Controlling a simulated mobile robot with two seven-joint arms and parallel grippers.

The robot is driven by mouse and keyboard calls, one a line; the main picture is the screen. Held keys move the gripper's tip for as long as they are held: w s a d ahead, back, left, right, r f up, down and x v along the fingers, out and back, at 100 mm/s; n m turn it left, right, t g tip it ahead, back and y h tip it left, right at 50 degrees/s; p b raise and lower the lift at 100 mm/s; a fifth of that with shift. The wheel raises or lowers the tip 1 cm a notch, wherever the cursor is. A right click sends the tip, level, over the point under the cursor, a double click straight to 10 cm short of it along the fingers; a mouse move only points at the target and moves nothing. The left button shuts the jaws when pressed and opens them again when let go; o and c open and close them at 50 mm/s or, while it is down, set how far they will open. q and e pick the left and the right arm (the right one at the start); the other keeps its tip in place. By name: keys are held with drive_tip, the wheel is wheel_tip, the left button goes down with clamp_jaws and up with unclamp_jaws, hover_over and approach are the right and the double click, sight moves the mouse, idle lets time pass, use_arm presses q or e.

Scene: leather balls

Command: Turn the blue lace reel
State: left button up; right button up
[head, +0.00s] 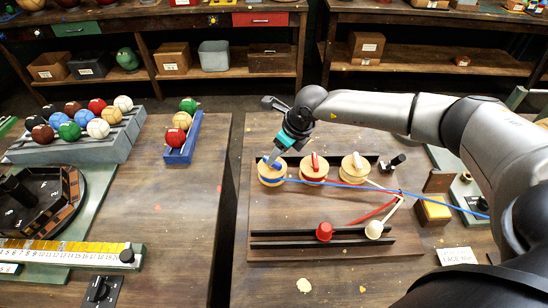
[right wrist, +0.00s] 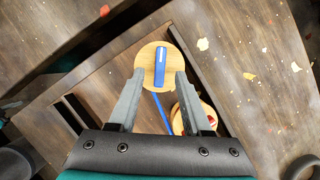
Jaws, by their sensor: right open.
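The blue lace reel (head: 271,180) stands at the left end of a row of three reels on a wooden board. It has a round wooden top (right wrist: 147,66) with a blue handle bar (right wrist: 161,62). My right gripper (head: 275,157) is directly above this reel. In the right wrist view its two fingers (right wrist: 160,78) are open, one on each side of the handle, with nothing between them gripped. Whether the fingertips are level with the handle is hard to tell. A blue lace (head: 350,185) runs right from the reel. My left gripper is out of view.
The red reel (head: 313,173) and the white reel (head: 354,173) stand close to the right. A ball rack (head: 120,145) is on the left table, across a gap.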

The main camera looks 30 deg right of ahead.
sight(272, 168)
drive_tip(key=shift+x, duration=1.65)
clamp_jaws()
drive_tip(key=shift+r, duration=0.1)
